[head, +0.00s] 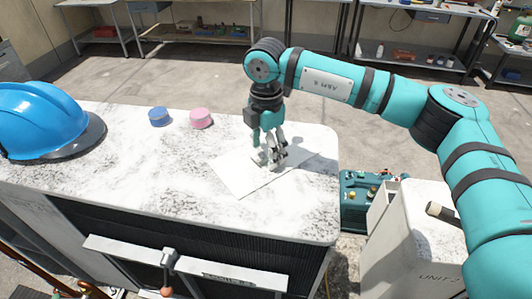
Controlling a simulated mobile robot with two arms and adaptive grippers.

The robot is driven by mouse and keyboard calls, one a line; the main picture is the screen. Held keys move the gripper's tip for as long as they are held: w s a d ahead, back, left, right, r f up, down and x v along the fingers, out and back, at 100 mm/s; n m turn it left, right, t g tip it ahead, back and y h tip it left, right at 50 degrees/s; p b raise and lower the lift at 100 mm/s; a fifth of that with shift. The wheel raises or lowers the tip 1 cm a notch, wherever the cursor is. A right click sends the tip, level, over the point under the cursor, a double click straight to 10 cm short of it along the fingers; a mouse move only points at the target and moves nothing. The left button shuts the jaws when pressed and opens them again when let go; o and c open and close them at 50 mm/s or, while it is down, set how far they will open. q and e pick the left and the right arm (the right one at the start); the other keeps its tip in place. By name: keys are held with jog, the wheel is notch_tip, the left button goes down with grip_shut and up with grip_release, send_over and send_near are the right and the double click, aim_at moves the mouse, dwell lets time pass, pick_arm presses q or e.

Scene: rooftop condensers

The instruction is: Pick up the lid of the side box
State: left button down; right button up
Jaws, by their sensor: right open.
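A thin, flat white panel (238,183), which looks like the lid, lies on the white, dark-speckled top of a condenser unit (130,185). My right gripper (272,166) points down over the panel's back part, with its fingers apart. The fingers hide part of the panel, and I cannot tell whether they touch it. A small pale piece shows beside the fingers. My left gripper is not in view.
A blue hard hat (45,115), a blue round piece (158,116) and a pink one (201,118) sit on the same top. A teal machine (358,205) stands in the gap beside a second white unit (415,245). Shelves line the back.

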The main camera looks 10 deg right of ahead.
grip_shut()
jog(key=shift+r, duration=0.1)
dwell(0.4)
jog(key=shift+r+b, duration=0.3)
jog(key=shift+r, duration=0.25)
notch_tip(320, 180, up, 2)
jog(key=shift+r+b, duration=0.1)
jog(key=shift+b, duration=0.4)
jog(key=w+d, duration=0.2)
jog(key=w, duration=0.2)
jog(key=w+d+r+b, duration=0.1)
jog(key=w+d, duration=0.1)
jog(key=w, duration=0.2)
jog(key=w+d, duration=0.2)
jog(key=w, duration=0.2)
jog(key=shift+w+d+r+b, duration=0.25)
jog(key=shift+r+b, duration=0.05)
jog(key=shift+b, duration=0.05)
jog(key=shift+w+d, duration=0.55)
jog(key=shift+w, duration=0.15)
